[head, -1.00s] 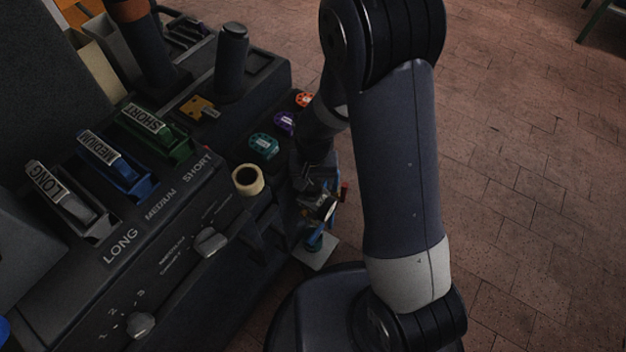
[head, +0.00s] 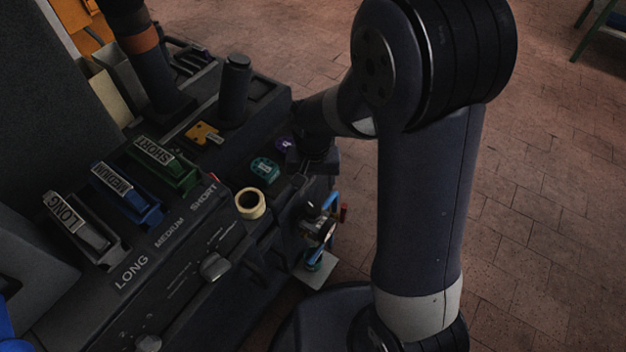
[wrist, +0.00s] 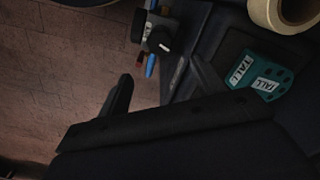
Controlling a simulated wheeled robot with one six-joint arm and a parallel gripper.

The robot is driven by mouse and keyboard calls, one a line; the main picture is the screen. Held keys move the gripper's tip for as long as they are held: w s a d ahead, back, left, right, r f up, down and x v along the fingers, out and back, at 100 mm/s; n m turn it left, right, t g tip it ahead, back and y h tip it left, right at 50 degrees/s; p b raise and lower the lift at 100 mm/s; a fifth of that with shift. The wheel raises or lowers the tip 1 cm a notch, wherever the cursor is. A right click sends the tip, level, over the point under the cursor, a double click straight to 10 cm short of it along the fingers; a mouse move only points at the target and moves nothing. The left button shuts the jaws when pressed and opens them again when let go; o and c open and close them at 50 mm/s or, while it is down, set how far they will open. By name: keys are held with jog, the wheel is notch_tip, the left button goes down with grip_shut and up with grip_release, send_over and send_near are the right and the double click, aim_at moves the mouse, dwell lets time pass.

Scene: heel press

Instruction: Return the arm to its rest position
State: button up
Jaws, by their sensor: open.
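My arm (head: 425,200) rises from the base at the lower right, bends at the top and reaches left toward the bench edge. My gripper (head: 312,165) is a dark shape over the right edge of the bench, and its jaws are hard to make out there. In the wrist view my gripper (wrist: 163,85) is open, with nothing visible between its fingers. Its fingers are near a teal tag marked TALL (wrist: 258,78), which also shows in the head view (head: 264,170).
The dark bench holds LONG (head: 75,228), MEDIUM (head: 128,195) and SHORT (head: 168,163) slots, a cream tape roll (head: 252,214), a purple tag (head: 284,145) and a black upright cylinder (head: 234,88). Brick floor (head: 540,200) is open to the right.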

aim_at(313, 206)
jog(key=shift+f, duration=0.1)
notch_tip(313, 206, down, 11)
jog(key=b, duration=0.3)
jog(key=shift+r, duration=0.2)
